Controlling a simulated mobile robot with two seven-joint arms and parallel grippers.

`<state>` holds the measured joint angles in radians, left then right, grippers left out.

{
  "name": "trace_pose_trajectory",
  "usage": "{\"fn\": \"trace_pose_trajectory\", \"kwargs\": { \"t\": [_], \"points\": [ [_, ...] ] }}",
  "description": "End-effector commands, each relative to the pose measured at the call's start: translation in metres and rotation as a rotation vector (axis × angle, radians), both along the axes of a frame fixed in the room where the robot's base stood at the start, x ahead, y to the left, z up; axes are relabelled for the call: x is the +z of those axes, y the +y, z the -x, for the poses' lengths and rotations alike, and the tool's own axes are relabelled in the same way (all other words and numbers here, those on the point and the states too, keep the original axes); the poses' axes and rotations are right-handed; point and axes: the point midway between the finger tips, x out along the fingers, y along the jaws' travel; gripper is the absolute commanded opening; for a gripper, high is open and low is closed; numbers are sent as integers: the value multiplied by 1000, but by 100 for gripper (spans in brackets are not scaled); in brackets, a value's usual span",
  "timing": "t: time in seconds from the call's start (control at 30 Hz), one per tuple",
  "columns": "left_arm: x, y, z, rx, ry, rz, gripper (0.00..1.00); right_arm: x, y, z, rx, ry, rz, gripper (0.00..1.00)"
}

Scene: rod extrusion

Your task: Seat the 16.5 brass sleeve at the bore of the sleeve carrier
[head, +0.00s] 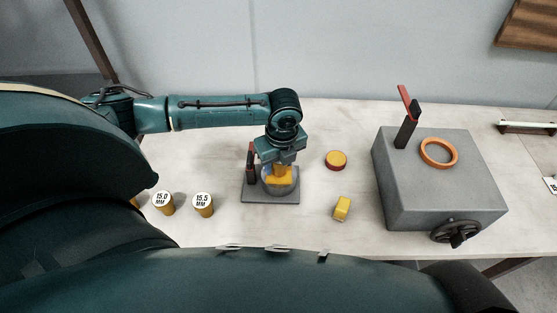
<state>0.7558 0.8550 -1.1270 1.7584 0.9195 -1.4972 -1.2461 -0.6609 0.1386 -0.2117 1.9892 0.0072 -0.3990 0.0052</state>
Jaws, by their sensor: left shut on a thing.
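My left gripper (281,167) comes down from above over a small grey fixture (256,199) and is shut on a yellow brass piece (281,177), likely the 16.5 sleeve; no size label shows on it. The fixture has a round, pale grey body on a flat plate and a red-handled clamp (251,160) at its left. The brass piece overlaps the round body in the picture; I cannot tell whether it touches it or is inside. No bore is clearly visible there, and I cannot tell for sure that this is the sleeve carrier. My right gripper is not in view.
Two brass sleeves labelled 15.0 (163,203) and 15.5 (203,205) stand at the left. A red-rimmed yellow disc (336,160) and a yellow block (342,208) lie right of the fixture. A large grey block (430,190) with an orange ring (439,153), lever and handwheel (456,232) stands at right.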

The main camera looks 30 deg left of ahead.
Motion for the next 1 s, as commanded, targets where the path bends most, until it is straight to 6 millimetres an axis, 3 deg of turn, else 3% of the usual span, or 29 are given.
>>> {"fn": "trace_pose_trajectory", "kwargs": {
  "t": [0.5, 0.53, 0.83, 1.0],
  "points": [
    [-14, 0, 0, 0, 0, 0, 10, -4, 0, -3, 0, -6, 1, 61],
    [-13, 0, 0, 0, 0, 0, 43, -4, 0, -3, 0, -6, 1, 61],
    [-13, 0, 0, 0, 1, 0, 67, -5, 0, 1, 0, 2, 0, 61],
    [-14, 0, 1, 0, 3, -1, 67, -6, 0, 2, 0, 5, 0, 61]
  ]
}}
